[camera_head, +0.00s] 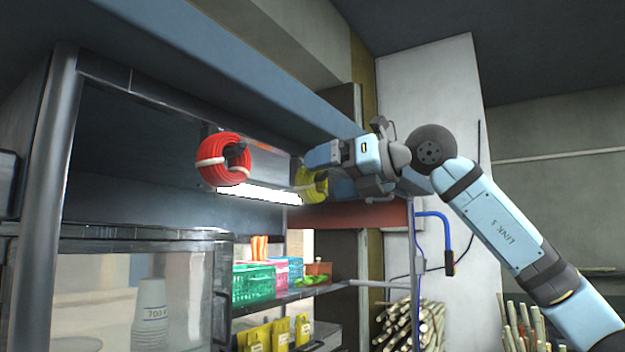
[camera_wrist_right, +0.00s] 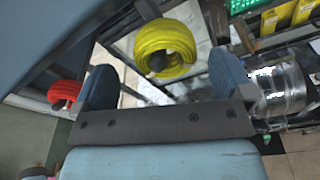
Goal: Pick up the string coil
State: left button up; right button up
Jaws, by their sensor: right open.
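A red string coil (camera_head: 210,174) hangs under the shelf's upper beam in the head view. A yellow string coil (camera_head: 317,190) hangs to its right, partly hidden behind my right gripper (camera_head: 318,160). In the right wrist view, the yellow coil (camera_wrist_right: 165,50) shows ahead, between the lines of the two fingers of my open right gripper (camera_wrist_right: 164,82). The fingers are apart and nothing is between them; I cannot tell the exact gap to the coil. The red coil (camera_wrist_right: 64,92) shows at the left, outside the fingers. My left gripper is not in view.
A lit tube (camera_head: 258,194) runs below the coils. Green baskets (camera_head: 253,284) and yellow packets (camera_head: 256,338) stand on shelves below. A glass cabinet with stacked cups (camera_head: 151,312) is at the left. Cane bundles (camera_head: 408,326) stand at the lower right.

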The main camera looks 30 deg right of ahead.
aim_at(316, 175)
jog(key=x, duration=0.2)
jog(key=p+x, duration=0.1)
jog(key=x, duration=0.1)
jog(key=shift+w+d, duration=0.15)
jog(key=shift+w, duration=0.25)
jog(key=shift+s, duration=0.15)
jog(key=shift+c, duration=0.8)
jog(key=c, duration=0.8)
jog(key=shift+c, duration=0.2)
jog(key=shift+r, duration=0.15)
jog(key=shift+r, duration=0.35)
jog(key=shift+s+d+b, duration=0.25)
jog(key=shift+b, duration=0.15)
jog(key=f+b+v, duration=0.2)
jog(key=b+v, duration=0.1)
jog(key=v, duration=0.9)
notch_tip(316, 175, up, 15)
jog(key=shift+f+p, duration=0.25)
jog(key=shift+p, duration=0.1)
